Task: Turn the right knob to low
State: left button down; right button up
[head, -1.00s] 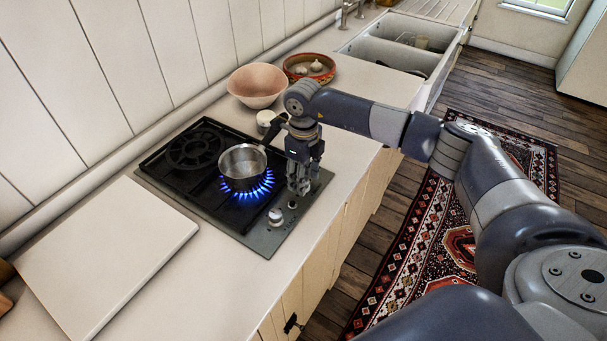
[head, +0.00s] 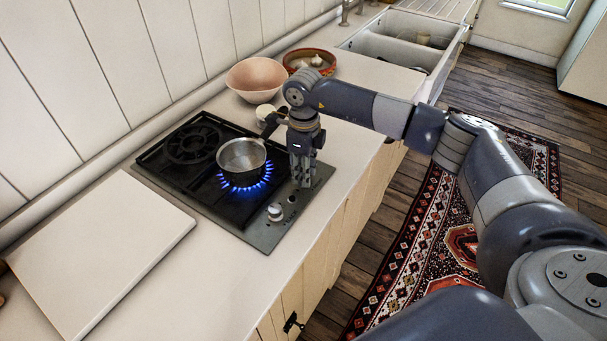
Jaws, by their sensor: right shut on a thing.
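The black gas hob (head: 208,195) is set in the counter, with its steel control strip along the front edge. A small steel saucepan (head: 241,155) stands on the right burner, and a ring of tall blue flame (head: 250,183) burns under it. The left knob (head: 275,212) is in plain view on the strip. My right gripper (head: 302,182) points down at the strip's right part, shut on the right knob. Its fingers hide that knob, so its setting cannot be read. My left gripper is not in view.
The saucepan's dark handle (head: 270,125) reaches close to my right gripper. Behind are a pink bowl (head: 256,79), a terracotta bowl (head: 309,61) with garlic, and a small pale jar (head: 265,112). A white board (head: 100,255) lies left of the hob.

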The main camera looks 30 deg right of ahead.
jog(key=n+b, duration=0.2)
jog(key=shift+f+n, duration=0.15)
jog(key=shift+n, duration=0.25)
jog(key=n+b, duration=0.3)
jog(key=shift+n, duration=0.3)
jog(key=n+b, duration=0.2)
jog(key=n, duration=0.1)
jog(key=shift+r+n+b, duration=0.25)
jog(key=shift+n+b, duration=0.5)
jog(key=shift+n, duration=0.85)
jog(key=o, duration=1.1)
jog(key=shift+c, duration=0.2)
